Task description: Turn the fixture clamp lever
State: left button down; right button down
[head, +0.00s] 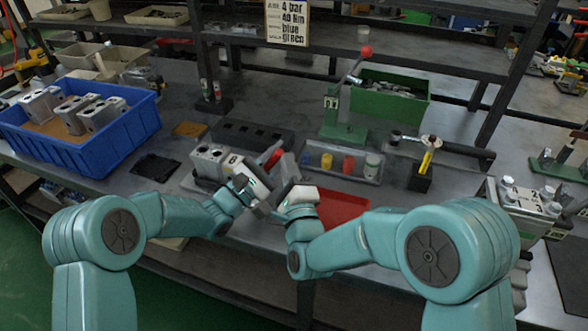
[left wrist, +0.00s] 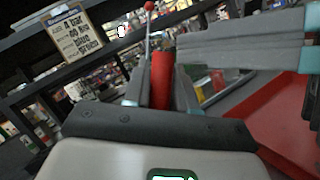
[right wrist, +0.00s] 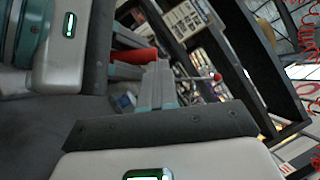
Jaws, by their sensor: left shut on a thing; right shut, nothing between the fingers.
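The red clamp lever (head: 271,156) stands beside a grey valve block (head: 208,160) on the bench. In the left wrist view the red lever (left wrist: 162,78) rises between the fingers of my left gripper (left wrist: 160,95), which is shut on it. In the head view my left gripper (head: 262,177) partly hides the lever's lower part. My right gripper (head: 287,168) is shut and empty, close to the right of the left one. In the right wrist view the right fingers (right wrist: 157,85) are together, with a red part (right wrist: 135,56) behind them.
A red tray (head: 342,207) lies just right of the grippers. A blue crate (head: 55,145) with grey blocks stands at left. A green press (head: 338,125) with a red-knobbed handle, a grey rack of coloured cups (head: 341,172) and a torque tool (head: 426,158) stand behind and right.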

pick_arm(q)
jog(key=c, duration=1)
grip_release()
jog(key=shift+s+d+f, duration=0.25)
jog(key=shift+d+f, duration=0.05)
jog(key=shift+d, duration=0.2)
jog(key=shift+c, duration=0.2)
pick_arm(e)
jog(key=shift+w+r, duration=0.1)
jog(key=shift+r, duration=0.15)
pick_arm(q)
jog(key=shift+a, duration=0.1)
